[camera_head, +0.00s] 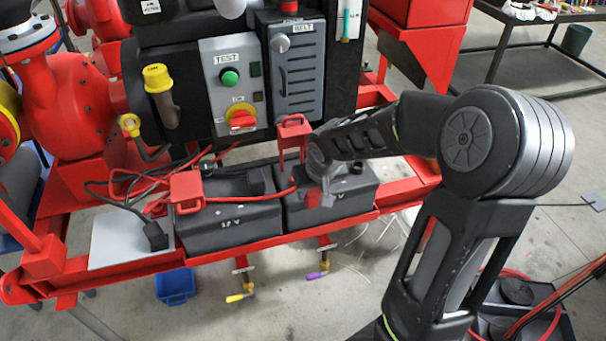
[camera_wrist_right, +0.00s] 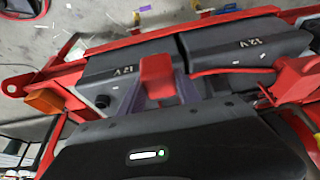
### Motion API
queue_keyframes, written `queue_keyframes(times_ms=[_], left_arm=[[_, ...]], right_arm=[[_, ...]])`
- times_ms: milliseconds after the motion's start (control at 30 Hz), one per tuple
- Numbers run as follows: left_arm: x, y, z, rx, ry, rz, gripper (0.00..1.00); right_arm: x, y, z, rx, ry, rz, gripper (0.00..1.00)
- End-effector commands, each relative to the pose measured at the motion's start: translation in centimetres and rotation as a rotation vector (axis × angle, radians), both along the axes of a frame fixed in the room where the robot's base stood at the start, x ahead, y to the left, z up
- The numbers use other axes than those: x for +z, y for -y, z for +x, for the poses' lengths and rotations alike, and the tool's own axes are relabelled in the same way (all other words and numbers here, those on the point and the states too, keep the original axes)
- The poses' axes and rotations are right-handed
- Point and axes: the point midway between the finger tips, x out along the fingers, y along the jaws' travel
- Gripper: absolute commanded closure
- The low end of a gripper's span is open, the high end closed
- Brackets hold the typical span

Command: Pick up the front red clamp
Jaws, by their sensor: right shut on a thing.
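The red clamp in the right gripper's jaws (camera_wrist_right: 157,75) stands over the inner end of one black battery marked 12 V. In the head view a small red part (camera_head: 313,197) of it shows under my right gripper (camera_head: 323,186), partly hidden by the fingers. In the wrist view the right gripper (camera_wrist_right: 160,88) is shut on this clamp, a finger on each side. Another red clamp (camera_head: 187,192) sits on the left battery, with a red cable running from it. A third red clamp-like piece (camera_head: 293,133) stands upright behind the gripper. My left gripper is not in view.
The left battery (camera_head: 228,222) and right battery (camera_head: 345,197) sit on the red skid frame (camera_head: 220,249). The control box (camera_head: 231,90) and belt guard (camera_head: 295,75) rise close behind. A grey plate (camera_head: 125,242) lies left. Loose cables cross the left side. A blue bin (camera_head: 176,286) stands on the floor.

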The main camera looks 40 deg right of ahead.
Motion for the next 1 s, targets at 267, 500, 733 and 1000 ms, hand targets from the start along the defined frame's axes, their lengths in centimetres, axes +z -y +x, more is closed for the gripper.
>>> queue_keyframes(times_ms=[267,500,733,1000], left_arm=[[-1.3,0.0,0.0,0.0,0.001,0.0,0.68],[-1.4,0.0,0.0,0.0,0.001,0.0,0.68],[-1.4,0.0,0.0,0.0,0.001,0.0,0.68],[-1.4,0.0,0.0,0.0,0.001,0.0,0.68]], right_arm=[[0.0,-1.6,-4.7,-0.001,0.003,0.0,1.0],[0.0,-2.0,-5.7,0.0,0.001,-0.001,1.0],[0.0,-2.0,-5.7,0.0,0.001,-0.001,1.0],[0.0,-2.0,-5.7,0.0,0.001,-0.001,1.0]])
